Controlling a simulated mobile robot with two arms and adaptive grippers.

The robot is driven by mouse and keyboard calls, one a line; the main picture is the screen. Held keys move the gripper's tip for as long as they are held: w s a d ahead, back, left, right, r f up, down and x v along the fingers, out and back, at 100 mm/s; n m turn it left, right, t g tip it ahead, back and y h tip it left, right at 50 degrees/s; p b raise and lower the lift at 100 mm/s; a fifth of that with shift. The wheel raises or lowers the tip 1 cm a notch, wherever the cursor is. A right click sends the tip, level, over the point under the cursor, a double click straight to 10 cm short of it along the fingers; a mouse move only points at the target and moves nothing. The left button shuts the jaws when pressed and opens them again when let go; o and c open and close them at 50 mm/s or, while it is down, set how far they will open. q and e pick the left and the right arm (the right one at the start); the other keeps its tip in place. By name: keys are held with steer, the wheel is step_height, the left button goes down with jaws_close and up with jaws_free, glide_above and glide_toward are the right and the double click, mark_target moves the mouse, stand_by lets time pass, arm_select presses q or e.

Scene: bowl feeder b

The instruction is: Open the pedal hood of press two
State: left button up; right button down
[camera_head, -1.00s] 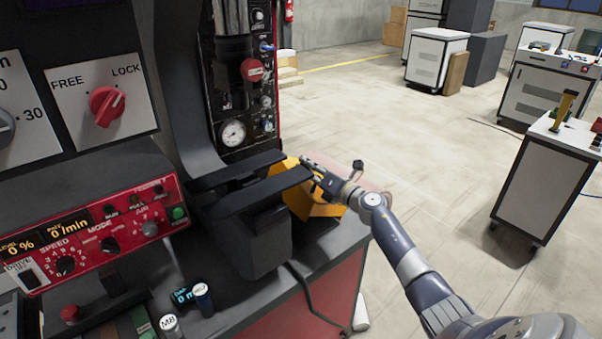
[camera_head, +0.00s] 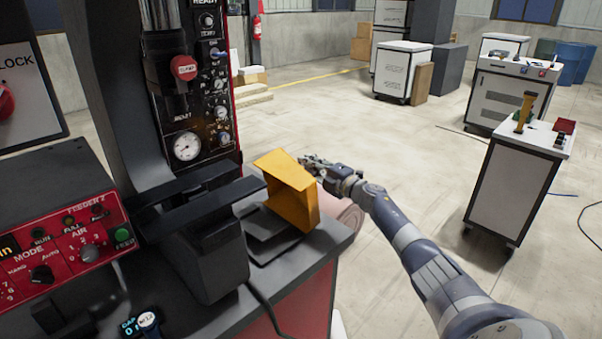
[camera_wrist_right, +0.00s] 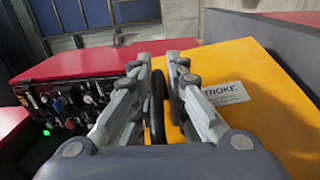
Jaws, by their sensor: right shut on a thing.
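The yellow pedal hood (camera_head: 291,192) is on the bench by the press, tilted up, its open side showing a hollow inside. In the right wrist view the hood (camera_wrist_right: 262,95) fills the right side, with a white label reading "TROKE". My right gripper (camera_head: 312,163) is at the hood's upper right edge. In the right wrist view my right gripper (camera_wrist_right: 158,70) is shut on a thin dark bar (camera_wrist_right: 157,108), which looks like the hood's handle. Where the bar joins the hood is hidden. My left gripper is not in view.
Black rails (camera_head: 200,205) stand left of the hood, beside the press panel with its gauge (camera_head: 187,146). A red control box (camera_head: 62,235) is at the left. A white cart (camera_head: 515,185) stands at the right. The floor between is open.

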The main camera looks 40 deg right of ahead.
steer(key=shift+w+d+f+m+b, duration=0.1)
steer(key=shift+d+f+m+b, duration=0.15)
steer(key=shift+d+m+b, duration=0.3)
steer(key=shift+w+d+f+m+b, duration=0.1)
steer(key=shift+d+f+m+b, duration=0.15)
steer(key=shift+d+m+b, duration=0.3)
steer(key=shift+r, duration=0.1)
steer(key=c, duration=1.7)
jaws_free()
steer(key=shift+s+f, duration=0.1)
steer(key=shift+f, duration=0.2)
steer(key=shift+s+d+f, duration=0.1)
steer(key=shift+s+d, duration=0.1)
steer(key=shift+s, duration=1.8)
steer(key=shift+s+d+f, duration=0.1)
steer(key=shift+s+d, duration=0.05)
steer(key=shift+s, duration=1.8)
steer(key=shift+s+d, duration=0.2)
steer(key=shift+s, duration=1.8)
